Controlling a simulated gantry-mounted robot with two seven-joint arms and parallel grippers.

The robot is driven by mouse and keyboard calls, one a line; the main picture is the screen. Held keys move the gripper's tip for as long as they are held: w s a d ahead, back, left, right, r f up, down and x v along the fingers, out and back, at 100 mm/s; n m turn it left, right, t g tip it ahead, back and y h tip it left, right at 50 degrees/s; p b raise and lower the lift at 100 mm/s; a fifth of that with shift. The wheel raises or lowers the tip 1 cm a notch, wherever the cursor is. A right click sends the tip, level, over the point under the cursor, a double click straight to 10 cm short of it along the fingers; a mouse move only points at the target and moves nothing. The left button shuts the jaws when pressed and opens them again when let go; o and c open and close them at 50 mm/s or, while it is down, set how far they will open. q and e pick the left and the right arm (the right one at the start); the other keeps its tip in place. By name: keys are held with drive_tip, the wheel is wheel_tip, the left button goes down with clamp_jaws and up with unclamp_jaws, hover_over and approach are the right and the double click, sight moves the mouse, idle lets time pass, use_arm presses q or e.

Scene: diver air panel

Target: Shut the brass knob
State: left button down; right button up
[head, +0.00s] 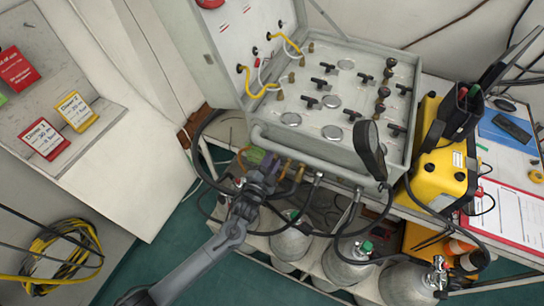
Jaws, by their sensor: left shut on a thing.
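The air panel (345,90) is a grey open case, its face set with black T-handles, round gauges and brass fittings. My left gripper (268,166) reaches up from the lower left to the case's lower front edge. It is shut on a small part there, seemingly the brass knob, mostly hidden behind the fingers. A column of dark bronze knobs (383,92) stands on the right of the panel face, clear of the gripper. My right gripper is not in view.
Black hoses hang below the case in front of several grey cylinders (345,268). A yellow box (440,180) and a clipboard (505,215) lie to the right. Yellow hoses (262,90) loop at the case's left. Coiled cable (62,255) is at lower left.

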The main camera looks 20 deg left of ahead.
use_arm(q)
drive_tip(key=shift+m+p, duration=0.6)
drive_tip(key=shift+m, duration=0.6)
drive_tip(key=c, duration=1.2)
unclamp_jaws()
drive_tip(key=shift+s, duration=0.15)
drive_tip(key=s, duration=0.7)
drive_tip(key=s+p, duration=0.1)
drive_tip(key=s, duration=0.2)
drive_tip(key=shift+s+a+f, duration=0.1)
drive_tip(key=shift+s+a, duration=0.15)
drive_tip(key=shift+a, duration=0.1)
